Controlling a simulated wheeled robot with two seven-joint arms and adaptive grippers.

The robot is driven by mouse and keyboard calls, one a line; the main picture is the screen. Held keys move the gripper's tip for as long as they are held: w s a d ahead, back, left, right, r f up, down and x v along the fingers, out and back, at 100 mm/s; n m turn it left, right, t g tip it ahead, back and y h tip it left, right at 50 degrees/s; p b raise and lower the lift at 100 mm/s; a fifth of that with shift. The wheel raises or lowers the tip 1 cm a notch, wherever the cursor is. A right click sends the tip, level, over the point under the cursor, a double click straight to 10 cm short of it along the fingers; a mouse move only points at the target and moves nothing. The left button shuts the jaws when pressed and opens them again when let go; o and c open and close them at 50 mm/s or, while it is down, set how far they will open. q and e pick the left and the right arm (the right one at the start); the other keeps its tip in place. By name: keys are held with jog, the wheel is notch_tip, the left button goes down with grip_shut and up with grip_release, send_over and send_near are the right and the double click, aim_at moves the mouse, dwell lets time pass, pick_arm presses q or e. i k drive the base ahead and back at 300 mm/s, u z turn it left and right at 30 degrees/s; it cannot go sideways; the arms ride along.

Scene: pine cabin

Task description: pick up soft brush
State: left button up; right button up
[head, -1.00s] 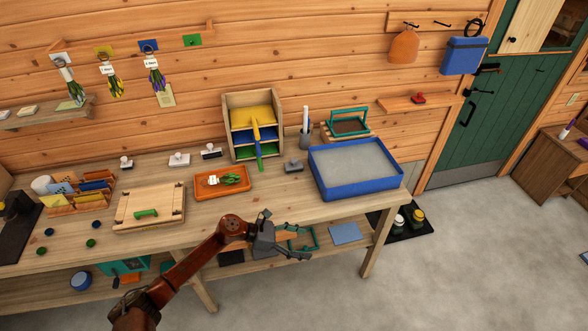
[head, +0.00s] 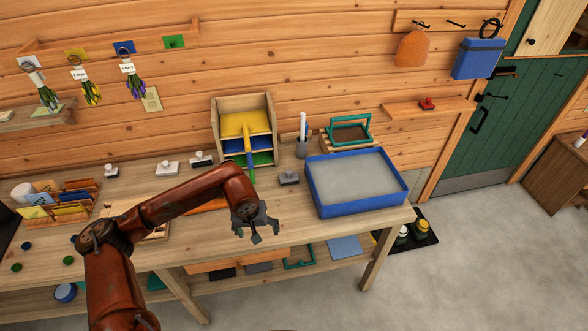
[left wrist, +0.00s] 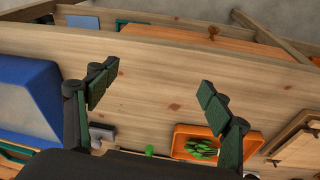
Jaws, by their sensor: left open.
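I cannot identify the soft brush for certain. A grey cup (head: 302,149) beside the rack holds upright sticks, white and blue, too small to tell. My left gripper (head: 257,228) is open and empty over the front of the workbench, nearer me than the rack. In the left wrist view its fingers (left wrist: 158,88) are spread over bare wood. My right gripper is out of view.
A blue tub (head: 318,200) stands on the right of the bench (head: 300,228). A grey stamp (head: 289,179) sits between it and the rack (head: 225,118). An orange tray (left wrist: 180,133) holds something green; my arm mostly hides it in the head view. The front strip is clear.

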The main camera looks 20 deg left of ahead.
aim_at(289, 178)
jog(key=i, duration=1.05)
